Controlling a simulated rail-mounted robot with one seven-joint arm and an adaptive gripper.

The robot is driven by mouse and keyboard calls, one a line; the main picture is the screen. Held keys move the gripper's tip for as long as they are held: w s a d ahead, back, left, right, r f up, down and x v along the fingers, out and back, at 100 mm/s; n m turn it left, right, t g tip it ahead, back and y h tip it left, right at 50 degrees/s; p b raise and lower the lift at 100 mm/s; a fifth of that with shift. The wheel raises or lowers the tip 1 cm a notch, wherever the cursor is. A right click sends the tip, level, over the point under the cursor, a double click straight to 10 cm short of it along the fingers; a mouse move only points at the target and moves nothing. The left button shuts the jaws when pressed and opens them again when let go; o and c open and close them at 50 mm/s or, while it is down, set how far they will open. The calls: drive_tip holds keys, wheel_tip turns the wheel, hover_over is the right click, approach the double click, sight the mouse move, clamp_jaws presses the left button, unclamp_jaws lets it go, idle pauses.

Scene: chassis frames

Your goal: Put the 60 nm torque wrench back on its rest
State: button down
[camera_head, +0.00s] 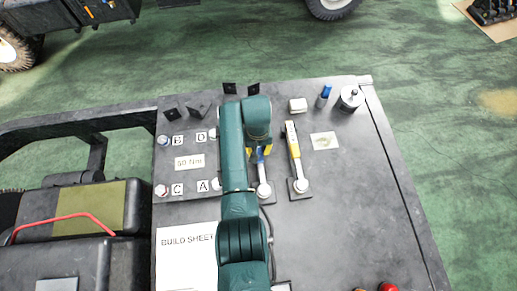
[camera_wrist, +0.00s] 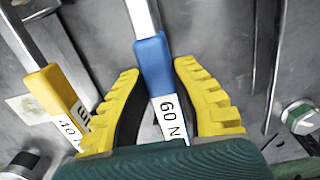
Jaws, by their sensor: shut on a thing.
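The 60 nm torque wrench has a blue grip and a "60 N" label (camera_wrist: 170,122); its silver shaft runs toward the top of the wrist view. In the head view its blue grip and silver end (camera_head: 263,188) show just right of my green arm. My gripper (camera_wrist: 160,85), with yellow-backed fingers, is shut on the blue grip. A dark square plate (camera_head: 268,200) lies below the wrench's silver end; I cannot tell whether they touch. A yellow-grip wrench marked "40" (camera_wrist: 58,95) lies to its right in the head view (camera_head: 293,150), its end over a similar plate.
A grey cylinder (camera_head: 350,99), a blue item (camera_head: 323,96) and a white block (camera_head: 297,105) stand at the back.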

idle(0.3)
drive_tip(key=c, duration=0.9)
unclamp_jaws()
drive_tip(key=shift+f, duration=0.15)
wheel_tip(320, 180, up, 7)
drive_tip(key=p, duration=0.7)
